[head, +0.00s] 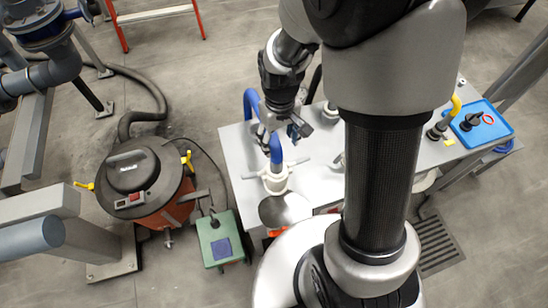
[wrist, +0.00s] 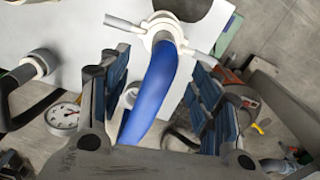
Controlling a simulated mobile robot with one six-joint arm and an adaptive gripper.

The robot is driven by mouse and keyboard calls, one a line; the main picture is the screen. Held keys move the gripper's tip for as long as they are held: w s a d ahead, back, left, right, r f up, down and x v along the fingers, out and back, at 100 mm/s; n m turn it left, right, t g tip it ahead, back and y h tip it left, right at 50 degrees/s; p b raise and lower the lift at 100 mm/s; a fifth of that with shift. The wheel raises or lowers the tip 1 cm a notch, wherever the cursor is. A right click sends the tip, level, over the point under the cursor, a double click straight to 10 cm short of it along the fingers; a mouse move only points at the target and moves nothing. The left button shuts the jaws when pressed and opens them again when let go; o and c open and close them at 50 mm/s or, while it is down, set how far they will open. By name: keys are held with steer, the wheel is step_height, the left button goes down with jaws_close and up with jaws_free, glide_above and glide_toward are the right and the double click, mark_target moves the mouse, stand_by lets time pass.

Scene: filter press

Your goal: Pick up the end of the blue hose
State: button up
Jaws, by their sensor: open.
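The blue hose (wrist: 152,92) runs between the two fingers of my gripper (wrist: 162,62) in the wrist view. My gripper is open, with a blue-padded finger on each side of the hose and a gap visible on the right. The hose's upper end meets a white coupling (wrist: 163,27) with two rod-like handles. In the head view the hose (head: 276,149) rises from the white coupling (head: 274,182) on the table, and another stretch of it shows left of my gripper (head: 284,134). My gripper hides the part between.
The pale table (head: 235,150) bears a blue tray (head: 495,122) at the right. A round black-lidded vacuum (head: 140,175) and a green box (head: 222,238) stand on the floor at left. A gauge (wrist: 62,116) and a white fitting (wrist: 41,65) lie left of my gripper.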

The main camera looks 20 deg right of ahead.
mark_target(279, 148)
step_height(279, 148, down, 6)
steer(key=shift+r+b, duration=0.2)
steer(key=shift+b, duration=0.55)
steer(key=f, duration=0.1)
steer(key=f+b, duration=0.1)
steer(key=f, duration=0.1)
steer(key=f+b, duration=0.1)
steer(key=shift+s+a+f, duration=0.1)
steer(key=shift+a+f, duration=0.05)
steer(key=shift+a, duration=0.2)
steer(key=shift+f, duration=0.45)
steer(key=shift+r, duration=0.1)
steer(key=shift+c, duration=0.2)
steer(key=c, duration=1.3)
